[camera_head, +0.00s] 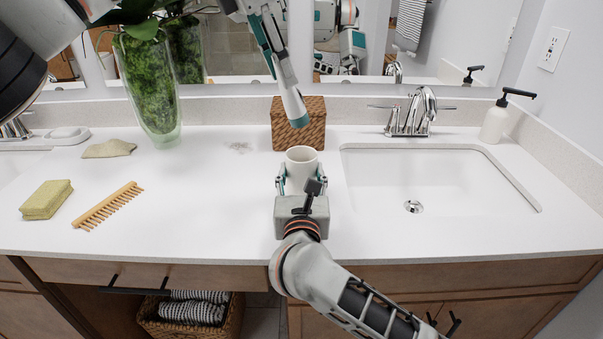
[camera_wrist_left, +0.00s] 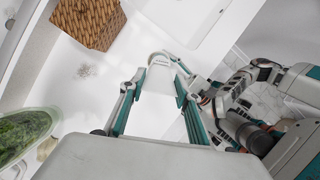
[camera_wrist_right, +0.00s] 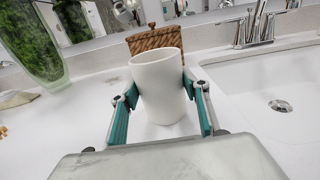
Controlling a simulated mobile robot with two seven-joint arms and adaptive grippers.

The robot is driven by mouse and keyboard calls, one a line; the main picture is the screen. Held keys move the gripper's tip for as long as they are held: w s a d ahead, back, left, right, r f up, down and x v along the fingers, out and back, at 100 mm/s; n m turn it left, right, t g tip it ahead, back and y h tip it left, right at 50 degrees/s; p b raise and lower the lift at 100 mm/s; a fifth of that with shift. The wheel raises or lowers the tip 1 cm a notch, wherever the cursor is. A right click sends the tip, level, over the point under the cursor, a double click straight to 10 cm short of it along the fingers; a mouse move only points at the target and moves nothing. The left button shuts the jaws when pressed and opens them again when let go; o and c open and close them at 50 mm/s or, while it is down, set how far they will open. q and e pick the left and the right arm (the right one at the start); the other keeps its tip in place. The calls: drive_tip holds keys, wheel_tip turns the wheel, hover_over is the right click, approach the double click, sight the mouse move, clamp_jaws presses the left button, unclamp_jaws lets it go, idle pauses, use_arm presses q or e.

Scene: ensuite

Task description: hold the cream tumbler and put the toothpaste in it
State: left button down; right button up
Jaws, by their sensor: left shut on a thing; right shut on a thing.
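My left gripper (camera_head: 278,62) is shut on the toothpaste (camera_head: 292,103), a white tube with a teal end pointing down. The tube hangs above and behind the tumbler, apart from it. In the left wrist view the toothpaste (camera_wrist_left: 150,108) shows between the fingers.
A woven basket box (camera_head: 298,124) stands behind the tumbler. The right sink (camera_head: 400,180) with its faucet (camera_head: 420,108) and a soap pump (camera_head: 495,122) lie to the right. A glass vase (camera_head: 150,85), comb (camera_head: 107,205) and yellow sponge (camera_head: 46,199) are to the left.

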use_arm(q)
wheel_tip(320, 180, down, 10)
drive_tip(key=shift+r, duration=0.2)
idle(1.0)
drive_tip(key=c, duration=1.4)
unclamp_jaws()
use_arm(e)
drive_tip(key=shift+o, duration=0.2)
drive_tip(key=shift+c, duration=0.2)
use_arm(q)
drive_tip(key=v, duration=1.2)
drive_tip(key=shift+s, duration=0.1)
use_arm(e)
drive_tip(key=o, duration=1.3)
drive_tip(key=shift+o, duration=0.2)
